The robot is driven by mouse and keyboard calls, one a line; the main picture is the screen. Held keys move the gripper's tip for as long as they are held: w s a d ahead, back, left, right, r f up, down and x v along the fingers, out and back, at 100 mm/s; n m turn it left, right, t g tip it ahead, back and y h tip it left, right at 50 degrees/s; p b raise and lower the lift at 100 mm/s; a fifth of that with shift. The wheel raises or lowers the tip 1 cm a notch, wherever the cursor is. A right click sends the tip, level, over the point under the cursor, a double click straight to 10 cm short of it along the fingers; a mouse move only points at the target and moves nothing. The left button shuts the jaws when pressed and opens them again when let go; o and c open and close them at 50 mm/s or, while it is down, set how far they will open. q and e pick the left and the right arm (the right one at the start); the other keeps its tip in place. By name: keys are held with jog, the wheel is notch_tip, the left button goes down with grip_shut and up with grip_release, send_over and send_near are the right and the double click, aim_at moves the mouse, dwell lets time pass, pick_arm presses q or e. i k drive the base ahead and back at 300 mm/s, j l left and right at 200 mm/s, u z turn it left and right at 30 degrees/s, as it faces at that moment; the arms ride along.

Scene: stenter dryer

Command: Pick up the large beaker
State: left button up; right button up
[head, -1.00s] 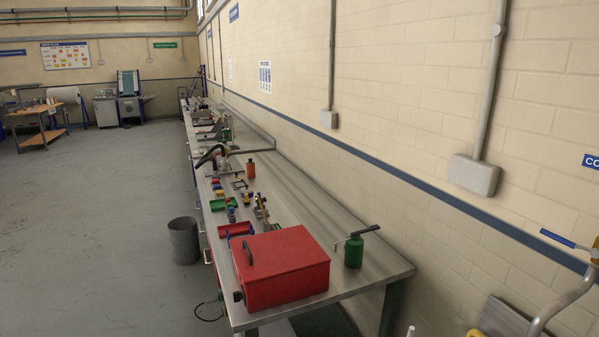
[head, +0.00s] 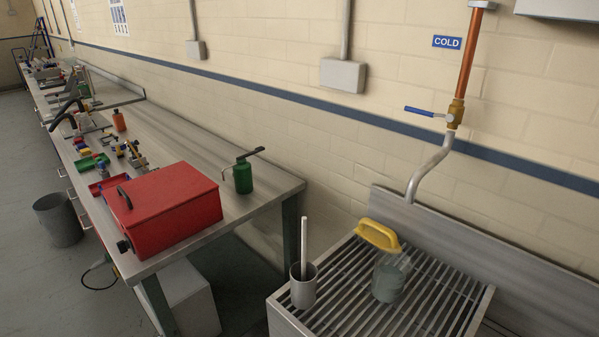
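A translucent grey-green vessel (head: 388,280), which looks like the large beaker, stands on a slatted metal drainer at the lower right of the head view. A yellow curved handle-like piece (head: 378,235) is just behind and above it; I cannot tell whether the two are joined. A smaller grey cup (head: 303,290) with a pale upright rod in it stands to the left on the same drainer. Neither of my grippers is in view.
The slatted drainer (head: 440,300) has bare slats to the right of the vessel. A pipe with a blue-levered tap (head: 452,114) comes down the wall behind it. A steel bench (head: 270,185) at the left carries a red box (head: 170,215) and a green bottle (head: 242,178).

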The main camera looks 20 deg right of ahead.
aim_at(392, 267)
jog(key=z, duration=1.4)
jog(key=k+l+z, duration=0.1)
jog(key=z, duration=0.25)
jog(key=k+l+z, duration=0.1)
jog(key=z, duration=0.25)
